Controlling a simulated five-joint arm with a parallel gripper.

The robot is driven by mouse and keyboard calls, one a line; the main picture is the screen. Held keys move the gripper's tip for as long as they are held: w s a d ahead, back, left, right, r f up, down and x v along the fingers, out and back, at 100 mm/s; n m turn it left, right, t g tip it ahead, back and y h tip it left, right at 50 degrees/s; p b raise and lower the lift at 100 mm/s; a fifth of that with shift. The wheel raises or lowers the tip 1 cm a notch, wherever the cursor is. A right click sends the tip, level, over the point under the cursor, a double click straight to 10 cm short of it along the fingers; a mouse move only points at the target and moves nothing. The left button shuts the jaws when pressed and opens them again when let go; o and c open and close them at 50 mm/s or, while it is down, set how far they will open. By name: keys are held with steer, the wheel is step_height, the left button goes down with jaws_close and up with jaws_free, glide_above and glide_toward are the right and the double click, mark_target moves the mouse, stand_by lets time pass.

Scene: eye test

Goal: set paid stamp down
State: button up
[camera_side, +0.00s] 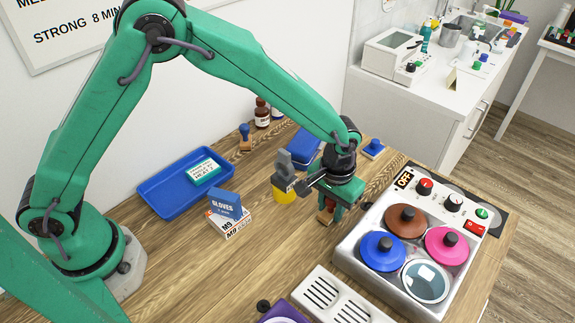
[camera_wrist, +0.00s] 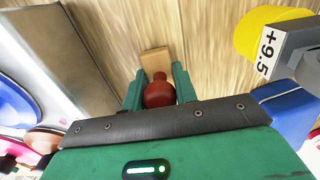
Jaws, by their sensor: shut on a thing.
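My gripper (camera_side: 331,207) is shut on a stamp with a round red-brown handle and a pale wooden base. In the wrist view the stamp's handle (camera_wrist: 159,94) sits between the two green fingers of my gripper (camera_wrist: 159,90), with its base beyond them. In the side view the stamp (camera_side: 325,216) shows low under the gripper, close to the wooden table (camera_side: 270,262). I cannot tell whether its base touches the table. No lettering on it can be read, so the frames do not confirm that it is the paid stamp.
A yellow thing with a grey top (camera_side: 284,193) stands close left of my gripper. A metal unit with coloured lids (camera_side: 352,252) is close right. A blue tray (camera_side: 160,208), a gloves box (camera_side: 226,205) and a blue-handled stamp (camera_side: 245,138) are farther left.

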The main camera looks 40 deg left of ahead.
steer(key=shift+f, duration=0.1)
steer(key=o, duration=1)
steer(key=shift+c, duration=0.2)
step_height(320, 180, up, 12)
steer(key=shift+f, duration=0.25)
steer(key=shift+r, duration=0.35)
